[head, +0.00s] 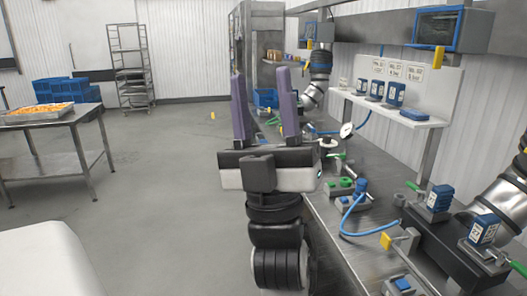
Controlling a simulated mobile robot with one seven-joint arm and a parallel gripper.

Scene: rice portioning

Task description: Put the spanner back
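My gripper (261,85) is in the middle of the head view, seen from behind. Its two purple fingers stand upright and well apart, with nothing visible between them. It is over or beside the left edge of the long workbench (345,245); its exact height cannot be told. I cannot make out a spanner anywhere, and my arm and gripper hide part of the bench. A small yellow thing (212,115) shows on the floor at the far left of the gripper, too small to identify.
The bench holds green and blue valve-like fittings (340,185), a blue hose (345,220) and grey pipework (505,195). A white wall shelf (390,110) carries blue blocks. A blue bin (266,97) stands farther back. A steel table (60,120) stands left; open floor lies between.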

